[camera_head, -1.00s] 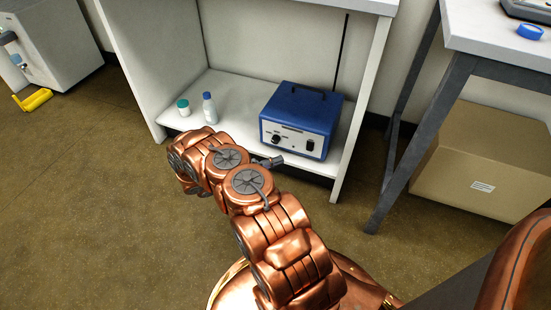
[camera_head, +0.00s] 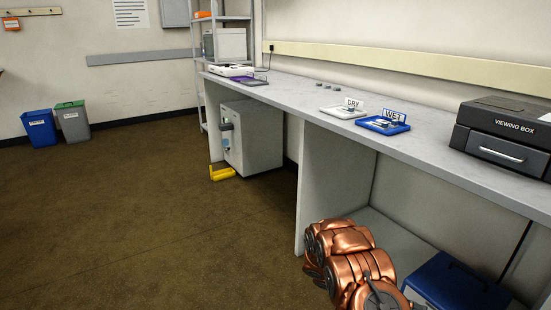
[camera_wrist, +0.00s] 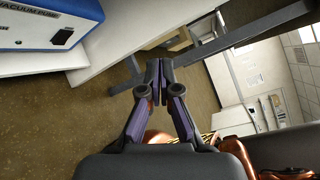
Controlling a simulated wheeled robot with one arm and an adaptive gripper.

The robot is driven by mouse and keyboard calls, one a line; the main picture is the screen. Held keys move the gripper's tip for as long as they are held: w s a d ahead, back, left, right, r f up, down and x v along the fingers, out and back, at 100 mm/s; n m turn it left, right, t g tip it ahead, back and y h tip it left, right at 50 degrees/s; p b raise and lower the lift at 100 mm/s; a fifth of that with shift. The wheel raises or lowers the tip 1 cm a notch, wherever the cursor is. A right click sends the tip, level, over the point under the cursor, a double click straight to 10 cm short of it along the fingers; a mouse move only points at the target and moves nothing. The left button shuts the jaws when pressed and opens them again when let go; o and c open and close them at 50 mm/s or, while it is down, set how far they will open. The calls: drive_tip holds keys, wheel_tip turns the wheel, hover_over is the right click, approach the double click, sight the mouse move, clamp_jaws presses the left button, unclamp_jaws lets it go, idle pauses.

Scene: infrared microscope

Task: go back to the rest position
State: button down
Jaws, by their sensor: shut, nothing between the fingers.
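My gripper (camera_wrist: 159,82) shows in the wrist view, with its two dark fingers together at the tips and nothing between them. It hangs in free air over the brown floor, beside the white shelf unit. My copper arm (camera_head: 350,260) shows at the bottom of the head view, folded low in front of the open bay under the bench. The gripper itself is not visible in the head view.
The bench (camera_head: 285,92) carries a DRY tray (camera_head: 343,112), a blue WET tray (camera_head: 383,125) and a black viewing box (camera_head: 505,135).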

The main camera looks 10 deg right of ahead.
drive_tip(key=s+a+r+m+t+y+p, duration=0.1)
drive_tip(key=s+a+r+m+y+p, duration=0.25)
drive_tip(key=r, duration=0.65)
drive_tip(key=s+a+r+m+y+p, duration=0.1)
drive_tip(key=s+a+r+m+p, duration=0.1)
drive_tip(key=a+r+m+p, duration=0.5)
drive_tip(key=s+a+r+m+t+y+p, duration=0.1)
drive_tip(key=s+r+y+p, duration=0.15)
drive_tip(key=r, duration=0.95)
drive_tip(key=s+a+r+m+t+y+p, duration=0.3)
drive_tip(key=s+a+r+m+p, duration=0.2)
drive_tip(key=s+a+r+p, duration=0.2)
drive_tip(key=s+a+r+m+t+y+p, duration=0.3)
drive_tip(key=s+a+r+m+p, duration=0.3)
drive_tip(key=a+r+p, duration=0.5)
drive_tip(key=shift+s+a+r+y+p, duration=0.4)
drive_tip(key=shift+a+r, duration=1.75)
drive_tip(key=shift+r, duration=1.2)
